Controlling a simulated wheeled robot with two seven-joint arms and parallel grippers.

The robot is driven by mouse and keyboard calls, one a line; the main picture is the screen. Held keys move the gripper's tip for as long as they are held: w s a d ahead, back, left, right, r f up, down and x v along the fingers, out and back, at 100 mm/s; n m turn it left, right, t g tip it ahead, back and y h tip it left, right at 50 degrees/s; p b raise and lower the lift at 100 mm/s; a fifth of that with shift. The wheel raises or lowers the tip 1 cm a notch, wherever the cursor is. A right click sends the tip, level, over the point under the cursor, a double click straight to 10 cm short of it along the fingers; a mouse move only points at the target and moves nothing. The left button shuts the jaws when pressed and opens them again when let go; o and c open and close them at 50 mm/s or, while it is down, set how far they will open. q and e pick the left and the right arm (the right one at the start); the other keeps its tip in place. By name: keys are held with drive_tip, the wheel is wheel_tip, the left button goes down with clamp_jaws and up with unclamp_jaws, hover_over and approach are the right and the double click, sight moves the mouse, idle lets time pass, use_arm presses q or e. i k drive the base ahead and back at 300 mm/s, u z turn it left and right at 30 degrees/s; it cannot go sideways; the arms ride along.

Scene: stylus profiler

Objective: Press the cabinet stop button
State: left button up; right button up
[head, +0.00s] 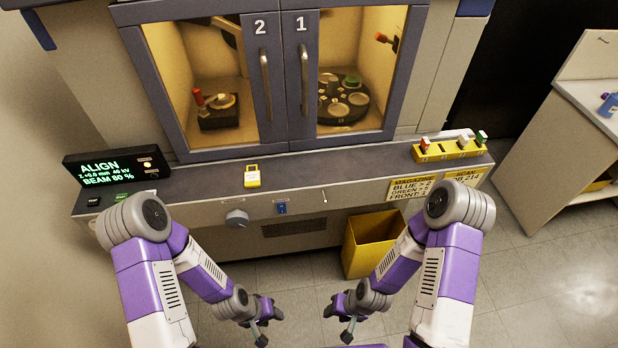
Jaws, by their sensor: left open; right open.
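The cabinet (290,150) stands ahead with two windowed doors marked 2 and 1, both closed. I cannot pick out a clearly marked stop button. On its front ledge at the left are a small black button (94,201) and a green one (121,197). The front panel has a round grey knob (237,218) and a small blue fitting (282,207). My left gripper (268,326) is open and empty, low in front of the cabinet. My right gripper (338,323) is open and empty, to its right. Both are apart from the cabinet.
A display (116,169) reading ALIGN stands at the ledge's left end. A yellow rack (449,149) with colored pieces is at the right end. A yellow bin (370,245) stands on the floor below. A side bench (590,100) is far right.

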sight(94, 201)
drive_tip(key=u, duration=1.6)
